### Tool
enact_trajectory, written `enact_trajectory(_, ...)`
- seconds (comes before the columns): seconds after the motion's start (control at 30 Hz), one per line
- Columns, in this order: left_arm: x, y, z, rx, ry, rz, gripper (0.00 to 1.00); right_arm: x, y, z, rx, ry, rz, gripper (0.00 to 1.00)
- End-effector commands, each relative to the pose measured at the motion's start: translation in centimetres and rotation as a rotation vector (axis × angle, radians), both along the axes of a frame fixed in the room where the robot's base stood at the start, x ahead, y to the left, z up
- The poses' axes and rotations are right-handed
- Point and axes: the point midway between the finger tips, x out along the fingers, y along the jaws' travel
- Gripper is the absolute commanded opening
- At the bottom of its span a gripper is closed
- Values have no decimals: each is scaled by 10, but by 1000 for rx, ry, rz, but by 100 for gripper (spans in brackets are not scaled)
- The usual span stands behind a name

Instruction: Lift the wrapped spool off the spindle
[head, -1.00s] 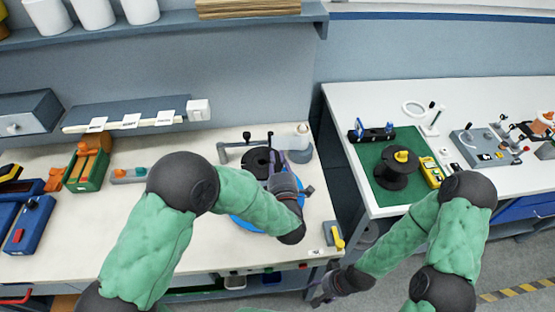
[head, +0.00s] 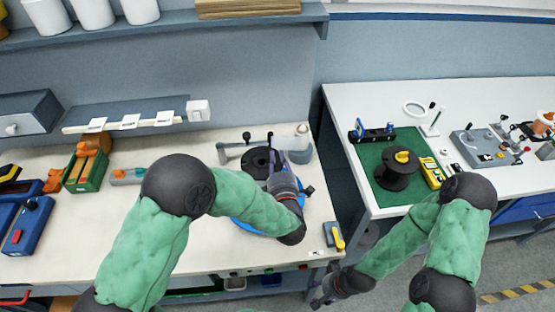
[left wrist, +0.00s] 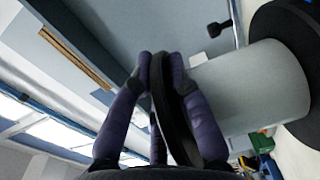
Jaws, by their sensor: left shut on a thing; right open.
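The wrapped spool shows in the left wrist view as a pale grey cylinder (left wrist: 255,85) between a black flange (left wrist: 168,110) and a larger black disc at the right. In the head view its dark round top (head: 259,160) stands on the left bench; much of it is hidden by my arm and gripper. My left gripper (head: 278,162) is shut on the black flange's edge, with purple fingers on both sides in the left wrist view (left wrist: 160,60). The spindle cannot be made out. My right gripper (head: 322,296) is open and empty, low in front of the benches.
A grey bracket (head: 228,150) and a pale cylinder (head: 298,148) stand close to the spool. A blue round part (head: 243,223) lies in front, partly covered by my arm. A black spool with a yellow knob (head: 400,170) sits on a green mat on the right bench.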

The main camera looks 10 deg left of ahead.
Motion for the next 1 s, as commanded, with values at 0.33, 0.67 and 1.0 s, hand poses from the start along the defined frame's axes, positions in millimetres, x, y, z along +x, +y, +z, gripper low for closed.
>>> enact_trajectory(0.33,1,0,18,0,-7,1,0,0,0,6,0,0,0,54)
enact_trajectory(0.67,1,0,30,0,-5,1,0,0,0,11,0,0,0,54)
enact_trajectory(1.0,1,0,35,0,-5,1,0,0,0,13,0,0,0,54)
